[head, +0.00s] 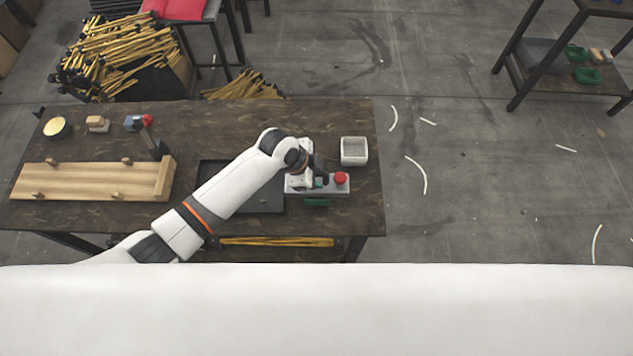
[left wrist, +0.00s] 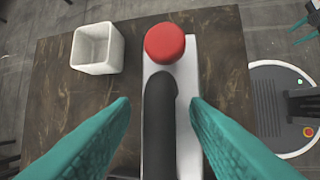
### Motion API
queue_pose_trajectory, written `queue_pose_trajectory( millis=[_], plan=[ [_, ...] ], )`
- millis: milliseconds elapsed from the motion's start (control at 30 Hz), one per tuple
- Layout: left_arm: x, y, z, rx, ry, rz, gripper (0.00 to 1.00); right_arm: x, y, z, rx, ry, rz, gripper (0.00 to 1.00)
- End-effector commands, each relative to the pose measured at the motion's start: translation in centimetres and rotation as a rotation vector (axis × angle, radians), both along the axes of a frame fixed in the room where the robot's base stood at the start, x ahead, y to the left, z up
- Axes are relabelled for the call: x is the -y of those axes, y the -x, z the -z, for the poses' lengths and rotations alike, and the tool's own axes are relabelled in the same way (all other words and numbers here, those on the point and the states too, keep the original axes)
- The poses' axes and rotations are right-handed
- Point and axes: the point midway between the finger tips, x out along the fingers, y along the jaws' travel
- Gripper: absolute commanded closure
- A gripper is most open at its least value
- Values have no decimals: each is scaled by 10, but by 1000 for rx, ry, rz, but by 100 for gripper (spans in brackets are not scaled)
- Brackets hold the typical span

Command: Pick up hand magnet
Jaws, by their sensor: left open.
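A flat pale plate with a black handle and a round red knob, which looks like the hand magnet (head: 341,179), lies near the right end of the dark table. In the left wrist view its black handle (left wrist: 160,125) runs up the middle, with the red knob beyond it. My left gripper (head: 319,181) is over the plate, partly hidden by its own wrist in the head view. In the left wrist view its teal fingers (left wrist: 160,103) are open, one on each side of the handle, with gaps showing. I cannot tell how far down they reach.
A white square bin (head: 354,151) stands behind the plate. A black tray (head: 266,203) lies to the left, under my arm. A wooden fixture (head: 85,182) is at the table's left. The table (head: 374,215) ends just right of the plate.

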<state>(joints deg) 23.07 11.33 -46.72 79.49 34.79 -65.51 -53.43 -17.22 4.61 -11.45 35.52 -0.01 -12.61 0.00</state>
Motion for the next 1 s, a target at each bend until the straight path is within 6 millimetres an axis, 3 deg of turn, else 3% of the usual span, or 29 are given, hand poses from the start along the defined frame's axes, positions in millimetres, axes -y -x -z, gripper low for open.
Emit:
queue_pose_trajectory(
  millis=[100,333,1000],
  plan=[
    [0,0,0,0,0,0,62,0,0,0,0,0,0,64],
    [0,0,-1,0,0,0,99,0,0,0,0,0,0,64],
    [0,0,0,-1,0,0,100,0,0,0,0,0,0,64]
  ],
)
